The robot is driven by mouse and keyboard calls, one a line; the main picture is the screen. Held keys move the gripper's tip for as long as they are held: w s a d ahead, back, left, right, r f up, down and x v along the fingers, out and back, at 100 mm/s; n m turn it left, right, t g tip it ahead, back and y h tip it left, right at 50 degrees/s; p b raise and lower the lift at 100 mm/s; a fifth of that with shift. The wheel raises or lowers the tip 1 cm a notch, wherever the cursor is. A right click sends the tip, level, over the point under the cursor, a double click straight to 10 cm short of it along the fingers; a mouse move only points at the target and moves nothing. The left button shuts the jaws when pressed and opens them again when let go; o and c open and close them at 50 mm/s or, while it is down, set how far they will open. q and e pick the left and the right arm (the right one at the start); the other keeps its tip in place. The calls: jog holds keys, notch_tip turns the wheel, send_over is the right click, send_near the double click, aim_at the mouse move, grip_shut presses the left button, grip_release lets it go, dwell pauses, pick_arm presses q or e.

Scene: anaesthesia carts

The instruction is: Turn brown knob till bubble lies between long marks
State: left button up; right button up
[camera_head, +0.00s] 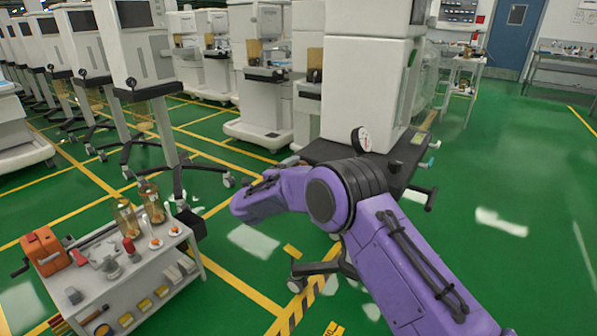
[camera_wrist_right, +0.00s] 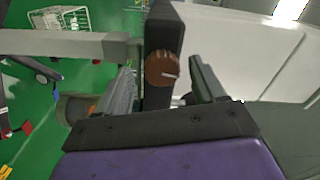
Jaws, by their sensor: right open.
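The brown knob (camera_wrist_right: 163,69) is round with a pale line on its face. It sits on a dark upright bar (camera_wrist_right: 163,25) in the right wrist view. My right gripper (camera_wrist_right: 161,66) is open, with one finger on each side of the knob. A gap shows between the knob and each finger. Whether the fingertips reach to the knob's depth I cannot tell. In the head view my purple right arm reaches left in front of a white cart, and its gripper cannot be made out. No bubble or long marks can be seen in either view. My left gripper is out of view.
A white cart (camera_head: 365,85) with a dial gauge (camera_head: 361,139) at its front stands behind my right arm. A grey tool table (camera_head: 150,270) with bottles (camera_head: 153,203) and an orange box (camera_head: 45,250) is at lower left. Green floor is open at right.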

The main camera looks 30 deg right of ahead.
jog(key=v, duration=0.8)
jog(key=shift+a, duration=0.35)
jog(key=shift+s, duration=0.1)
